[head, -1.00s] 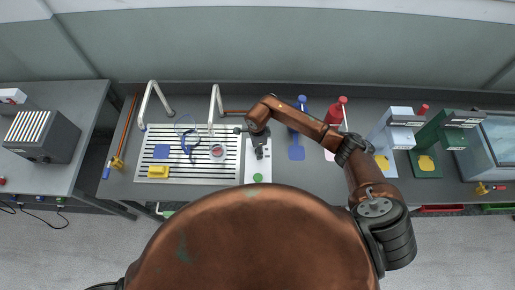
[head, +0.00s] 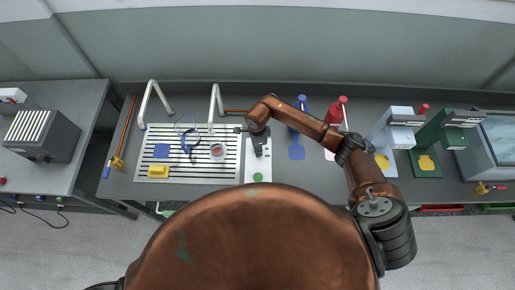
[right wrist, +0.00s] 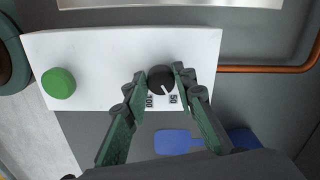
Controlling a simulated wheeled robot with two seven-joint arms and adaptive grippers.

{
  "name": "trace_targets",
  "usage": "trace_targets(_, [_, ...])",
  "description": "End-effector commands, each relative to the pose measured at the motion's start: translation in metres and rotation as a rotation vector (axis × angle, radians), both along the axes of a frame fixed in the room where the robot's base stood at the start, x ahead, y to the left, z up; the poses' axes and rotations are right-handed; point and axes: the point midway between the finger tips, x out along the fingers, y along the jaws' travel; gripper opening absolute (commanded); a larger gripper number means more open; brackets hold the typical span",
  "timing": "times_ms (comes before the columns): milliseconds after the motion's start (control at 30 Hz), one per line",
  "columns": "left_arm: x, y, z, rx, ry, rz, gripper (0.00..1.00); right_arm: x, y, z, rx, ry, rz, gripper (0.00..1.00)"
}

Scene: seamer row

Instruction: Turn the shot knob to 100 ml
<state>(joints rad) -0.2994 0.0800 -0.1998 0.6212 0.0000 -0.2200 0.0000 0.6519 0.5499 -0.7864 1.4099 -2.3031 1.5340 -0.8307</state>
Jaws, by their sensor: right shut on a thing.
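The shot knob (right wrist: 160,79) is a round black knob with a white pointer line, on a white panel (right wrist: 95,50) in the right wrist view. The pointer faces down and slightly right, between the printed 100 (right wrist: 149,101) and 50 (right wrist: 173,99), nearer the 50. My right gripper (right wrist: 161,72) is shut on the knob, one finger on each side. In the head view my right gripper (head: 259,150) is over the white panel (head: 250,172) and hides the knob. My left gripper is not in view.
A green button (right wrist: 58,83) is on the same panel, left of the knob. A slatted drain tray (head: 200,172) with a petri dish (head: 218,151) is left of the panel.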

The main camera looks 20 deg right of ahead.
Motion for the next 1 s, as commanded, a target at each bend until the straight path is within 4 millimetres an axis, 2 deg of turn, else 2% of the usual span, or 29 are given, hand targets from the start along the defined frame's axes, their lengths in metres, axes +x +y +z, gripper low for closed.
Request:
trace_targets(367, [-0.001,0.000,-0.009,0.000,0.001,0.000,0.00,0.001,-0.002,-0.001,-0.003,-0.001,-0.156,0.01])
trace_targets(1000, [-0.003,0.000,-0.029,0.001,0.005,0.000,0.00,0.004,-0.002,-0.001,-0.001,-0.001,-0.738,0.01])
